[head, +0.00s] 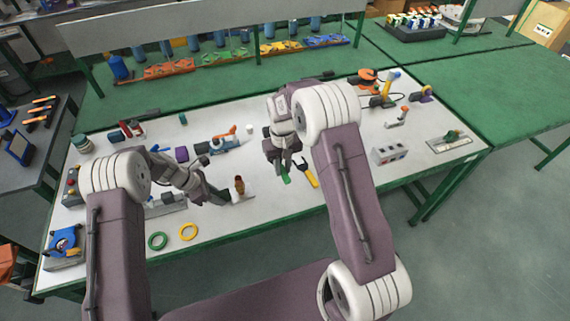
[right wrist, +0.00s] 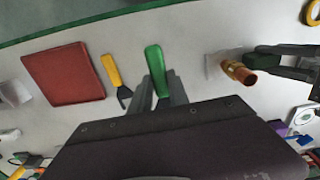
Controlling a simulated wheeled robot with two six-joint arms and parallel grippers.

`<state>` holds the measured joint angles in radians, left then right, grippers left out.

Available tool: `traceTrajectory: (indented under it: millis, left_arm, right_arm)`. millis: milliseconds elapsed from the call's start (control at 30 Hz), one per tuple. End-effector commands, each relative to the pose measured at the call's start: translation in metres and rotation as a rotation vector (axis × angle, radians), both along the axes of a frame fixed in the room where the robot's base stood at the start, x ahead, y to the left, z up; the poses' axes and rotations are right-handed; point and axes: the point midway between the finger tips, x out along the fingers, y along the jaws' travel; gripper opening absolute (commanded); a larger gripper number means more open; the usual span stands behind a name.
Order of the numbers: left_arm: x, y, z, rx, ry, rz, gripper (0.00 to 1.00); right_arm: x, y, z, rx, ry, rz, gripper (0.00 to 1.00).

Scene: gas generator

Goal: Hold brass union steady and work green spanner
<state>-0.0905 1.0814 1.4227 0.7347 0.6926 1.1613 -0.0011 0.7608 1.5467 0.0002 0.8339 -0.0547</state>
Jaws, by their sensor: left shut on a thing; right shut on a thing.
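The brass union (head: 239,184) stands on a small pale base near the front middle of the table. It also shows in the right wrist view (right wrist: 237,71), copper-coloured. My left gripper (head: 224,196) is shut on it from the left, with dark fingers (right wrist: 268,62) against its side. The green spanner (head: 286,178) is in my right gripper (head: 284,166), to the right of the union and apart from it. In the right wrist view the spanner's green handle (right wrist: 155,68) sticks out beyond the shut fingers (right wrist: 161,92); its far end is hidden by the gripper.
A yellow-handled tool (head: 308,174) lies just right of the spanner, with a red pad (right wrist: 62,74) beyond it. A green ring (head: 157,240) and a yellow ring (head: 188,231) lie near the front edge. A blue-and-orange tool (head: 228,141) lies behind the union.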

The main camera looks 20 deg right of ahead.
Motion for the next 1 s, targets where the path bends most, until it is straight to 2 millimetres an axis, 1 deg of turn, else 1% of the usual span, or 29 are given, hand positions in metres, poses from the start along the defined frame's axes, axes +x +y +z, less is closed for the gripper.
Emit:
traceTrajectory:
  millis: [33, 67, 100, 167, 200, 300, 400, 500, 767, 867, 1000]
  left_arm:
    - [0.000, 0.000, 0.001, -0.001, -0.001, 0.000, 0.00]
    - [0.000, 0.000, 0.001, -0.001, -0.001, 0.000, 0.00]
    - [0.000, 0.000, 0.001, -0.001, -0.001, 0.000, 0.00]
    - [0.000, 0.000, 0.001, -0.001, -0.001, 0.000, 0.00]
    - [0.000, 0.000, 0.001, -0.001, -0.001, 0.000, 0.00]
    - [0.001, 0.000, 0.001, -0.001, -0.001, 0.000, 0.00]
    - [0.000, 0.000, 0.001, -0.001, -0.001, 0.000, 0.00]
    - [0.000, 0.000, 0.001, -0.001, -0.001, 0.000, 0.00]
    - [0.000, 0.000, 0.001, -0.001, -0.001, 0.000, 0.00]
    - [0.000, 0.000, 0.001, -0.001, -0.001, 0.000, 0.00]
    - [0.000, 0.000, 0.001, -0.001, -0.001, 0.000, 0.00]
  right_arm:
    - [-0.014, 0.011, 0.000, 0.000, 0.003, 0.062, 0.00]
    - [-0.023, 0.017, -0.001, 0.000, 0.003, 0.103, 0.00]
    - [-0.037, 0.024, -0.003, 0.001, 0.003, 0.161, 0.00]
    - [-0.056, 0.034, -0.004, 0.001, 0.001, 0.245, 0.00]
    - [-0.069, 0.040, -0.005, 0.002, 0.001, 0.298, 0.00]
    - [-0.097, 0.050, -0.007, 0.002, -0.001, 0.406, 0.00]
    - [-0.114, 0.054, -0.009, 0.002, -0.003, 0.471, 0.00]
    - [-0.120, 0.055, -0.010, 0.001, -0.003, 0.494, 0.00]
    - [-0.120, 0.055, -0.010, 0.001, -0.003, 0.494, 0.00]
    - [-0.118, 0.056, -0.013, 0.001, -0.002, 0.493, 0.00]
    - [-0.110, 0.062, -0.022, 0.001, -0.001, 0.494, 0.00]
